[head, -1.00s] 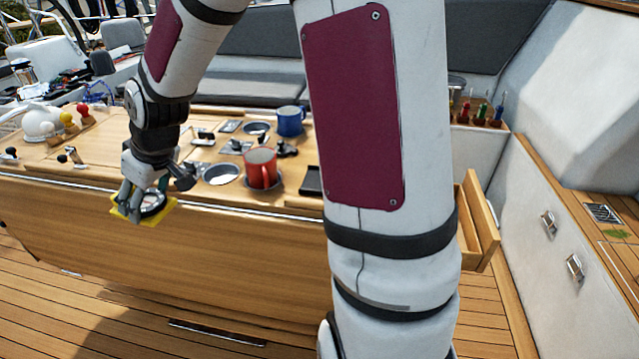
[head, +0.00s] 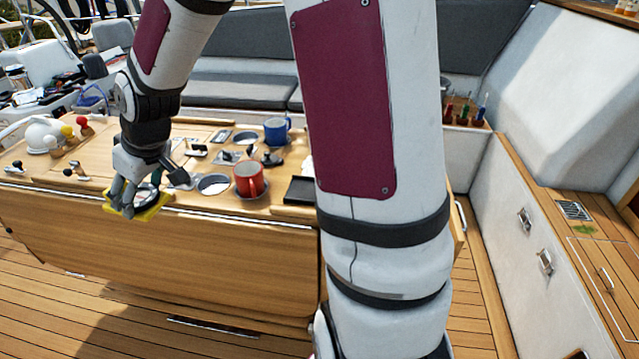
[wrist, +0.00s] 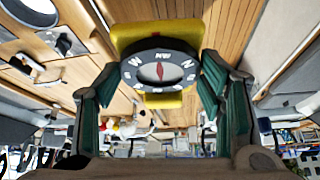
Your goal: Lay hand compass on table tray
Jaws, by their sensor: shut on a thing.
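The hand compass has a yellow body (head: 150,206) and a round black dial with a red needle, seen clearly in the wrist view (wrist: 160,72). My gripper (head: 136,203) is shut on it, with green-padded fingers on both sides of the dial in the wrist view (wrist: 158,88). The compass is held in the air at the table's near edge, in front of its wooden side panel. A flat black tray (head: 299,190) lies on the table right of the red mug, partly hidden by my arm; I take it as the table tray. The compass is well left of it.
The wooden table (head: 98,165) carries a red mug (head: 248,180), a blue mug (head: 276,131), round recesses and small dark fittings. White, yellow and red rounded items (head: 45,136) stand at its left end. A bench with cabinets (head: 545,160) is on the right.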

